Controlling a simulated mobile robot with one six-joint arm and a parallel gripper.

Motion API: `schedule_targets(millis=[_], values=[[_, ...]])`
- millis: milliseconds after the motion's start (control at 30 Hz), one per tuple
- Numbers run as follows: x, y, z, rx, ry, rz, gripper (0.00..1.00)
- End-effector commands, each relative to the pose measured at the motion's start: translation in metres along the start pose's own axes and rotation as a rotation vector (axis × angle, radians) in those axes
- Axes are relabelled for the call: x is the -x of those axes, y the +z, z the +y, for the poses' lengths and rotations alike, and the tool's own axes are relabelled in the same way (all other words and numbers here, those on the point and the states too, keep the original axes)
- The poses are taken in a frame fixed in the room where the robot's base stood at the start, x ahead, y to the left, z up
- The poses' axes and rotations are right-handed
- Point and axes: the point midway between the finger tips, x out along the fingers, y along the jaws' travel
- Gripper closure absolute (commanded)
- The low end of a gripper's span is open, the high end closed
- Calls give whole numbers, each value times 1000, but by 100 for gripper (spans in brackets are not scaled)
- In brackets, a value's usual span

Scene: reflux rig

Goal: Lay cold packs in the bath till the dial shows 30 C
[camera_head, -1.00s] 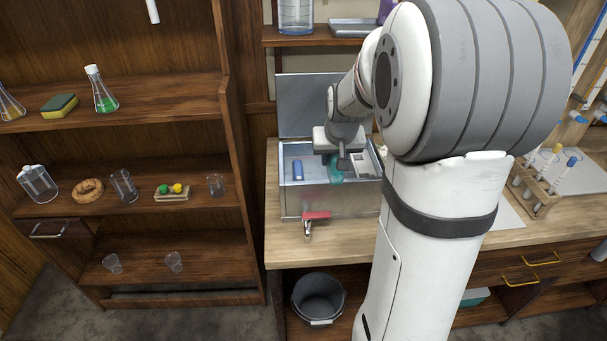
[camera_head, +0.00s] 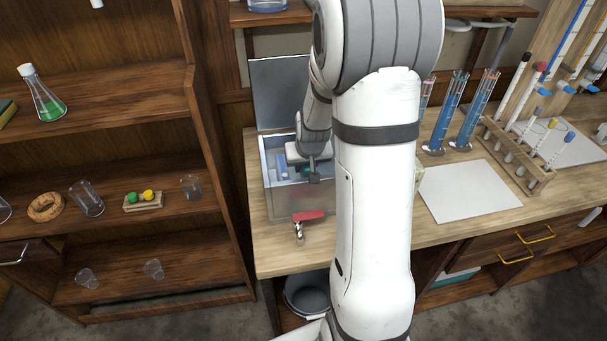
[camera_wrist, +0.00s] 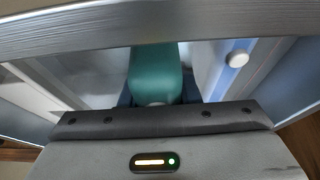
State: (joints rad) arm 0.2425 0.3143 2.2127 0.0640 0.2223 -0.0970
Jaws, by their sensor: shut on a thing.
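The bath (camera_head: 297,203) is an open metal box on the bench, with its lid (camera_head: 280,92) raised behind it. My gripper (camera_head: 314,172) reaches down at the bath opening. In the wrist view my gripper (camera_wrist: 157,95) is shut on a rounded teal pack (camera_wrist: 155,72). In the head view the gripper and wrist mostly hide this pack. A blue pack (camera_head: 282,166) lies inside the bath, left of the gripper. A blue thing with a white round end (camera_wrist: 236,62) shows right of the teal pack in the wrist view. I see no readable dial.
A red-handled tap (camera_head: 308,216) sticks out of the bath's front. A dark bucket (camera_head: 306,293) stands below. A white sheet (camera_head: 470,191), blue-filled cylinders (camera_head: 466,115) and a tube rack (camera_head: 515,155) stand right of my arm. The shelf unit (camera_head: 215,150) is at left.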

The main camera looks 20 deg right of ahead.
Motion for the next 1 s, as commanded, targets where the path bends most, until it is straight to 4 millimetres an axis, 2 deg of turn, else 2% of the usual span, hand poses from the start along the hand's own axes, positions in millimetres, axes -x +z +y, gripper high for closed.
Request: schedule_targets(millis=[233, 667, 700, 933, 1000], values=[[-30, 13, -1, 0, -1, -2, 100], [-38, 15, -1, 1, 0, 2, 100], [-36, 15, -1, 1, -1, 1, 68], [-36, 15, -1, 2, -1, 0, 49], [-36, 15, -1, 2, -1, 0, 49]])
